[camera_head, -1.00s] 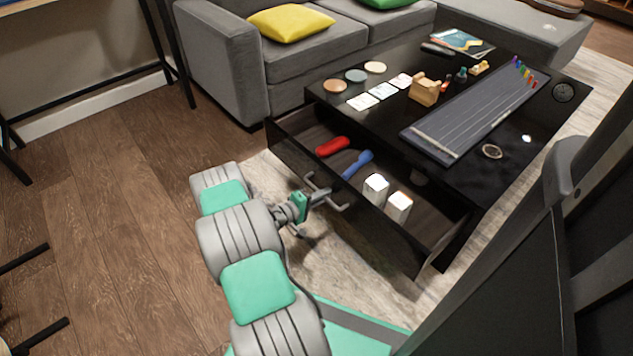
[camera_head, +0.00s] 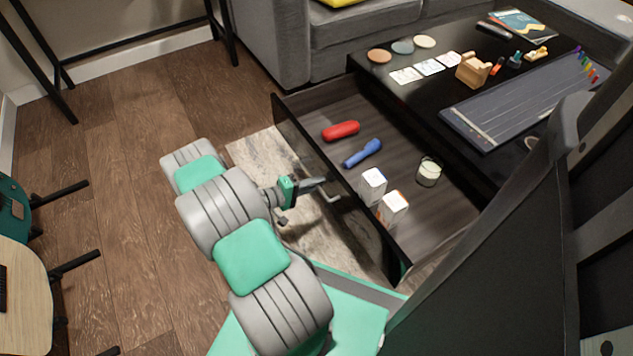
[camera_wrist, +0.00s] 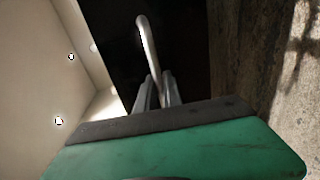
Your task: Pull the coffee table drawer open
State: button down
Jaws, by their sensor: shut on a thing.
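The black coffee table (camera_head: 480,163) stands at the right in the head view. Its drawer (camera_head: 420,215) is pulled far out toward my arm. In it lie a red case-like object (camera_head: 341,131), a blue tool (camera_head: 363,152), two white boxes (camera_head: 373,186) and a round glass jar (camera_head: 429,171). My gripper (camera_head: 325,184) is at the drawer front, shut on the metal handle (camera_head: 334,197). In the wrist view the curved handle (camera_wrist: 148,45) runs down between the fingers (camera_wrist: 156,92), against the dark drawer front (camera_wrist: 180,40).
On the tabletop are coasters (camera_head: 402,47), white cards (camera_head: 430,67), a wooden holder (camera_head: 473,70) and a long stringed board (camera_head: 520,100). A grey sofa (camera_head: 330,45) stands behind. A stool (camera_head: 25,290) is at the lower left. Wood floor (camera_head: 110,130) left of my arm is clear.

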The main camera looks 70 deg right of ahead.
jog(key=c, duration=1.8)
grip_release()
jog(key=shift+w, duration=0.1)
jog(key=p+v, duration=0.2)
jog(key=v, duration=0.6)
